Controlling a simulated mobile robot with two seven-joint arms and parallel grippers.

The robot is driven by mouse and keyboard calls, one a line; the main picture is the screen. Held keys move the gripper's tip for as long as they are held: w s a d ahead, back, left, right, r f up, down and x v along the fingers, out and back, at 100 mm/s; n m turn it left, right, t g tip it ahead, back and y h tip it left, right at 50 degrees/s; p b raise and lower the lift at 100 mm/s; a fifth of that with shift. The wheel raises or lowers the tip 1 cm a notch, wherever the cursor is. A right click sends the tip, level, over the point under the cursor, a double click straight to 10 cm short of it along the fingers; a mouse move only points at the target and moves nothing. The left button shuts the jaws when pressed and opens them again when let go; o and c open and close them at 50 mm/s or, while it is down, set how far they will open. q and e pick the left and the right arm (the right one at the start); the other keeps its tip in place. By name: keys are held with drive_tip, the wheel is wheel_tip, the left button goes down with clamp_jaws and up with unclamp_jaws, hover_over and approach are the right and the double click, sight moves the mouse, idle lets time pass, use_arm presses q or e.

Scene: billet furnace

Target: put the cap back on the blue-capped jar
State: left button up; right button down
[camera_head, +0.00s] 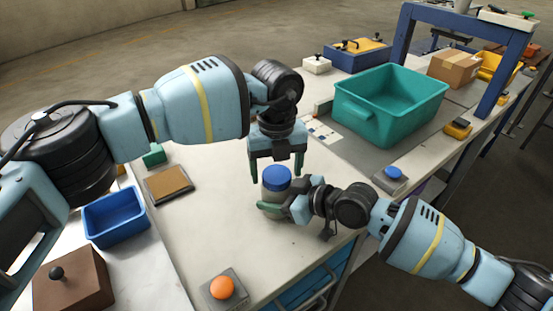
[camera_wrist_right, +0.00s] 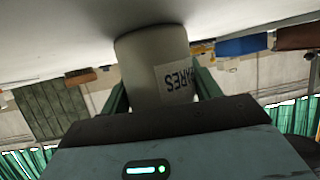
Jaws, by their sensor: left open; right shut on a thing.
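The jar (camera_head: 273,198) stands upright on the pale bench top, with the blue cap (camera_head: 276,178) on its top; I cannot tell how fully the cap is seated. My right gripper (camera_head: 283,202) is shut on the jar's body from the right. In the right wrist view, the grey jar (camera_wrist_right: 150,48) with a lettered label is between the fingers of the right gripper (camera_wrist_right: 161,90). My left gripper (camera_head: 276,168) points down over the cap, open, with one finger on each side and apart from it. The cap is not visible in the right wrist view.
A teal bin (camera_head: 390,112) stands behind to the right. A blue tray (camera_head: 116,217), a brown box with a black knob (camera_head: 72,283) and a cork-topped pad (camera_head: 168,185) lie left. An orange button (camera_head: 222,287) is near the front and a blue button (camera_head: 393,173) right.

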use_arm(q)
drive_tip(key=c, duration=0.9)
drive_tip(key=o, duration=1)
drive_tip(key=shift+r, duration=2.2)
drive_tip(key=shift+c, duration=0.5)
wheel_tip(320, 180, up, 4)
drive_tip(key=shift+f, duration=0.25)
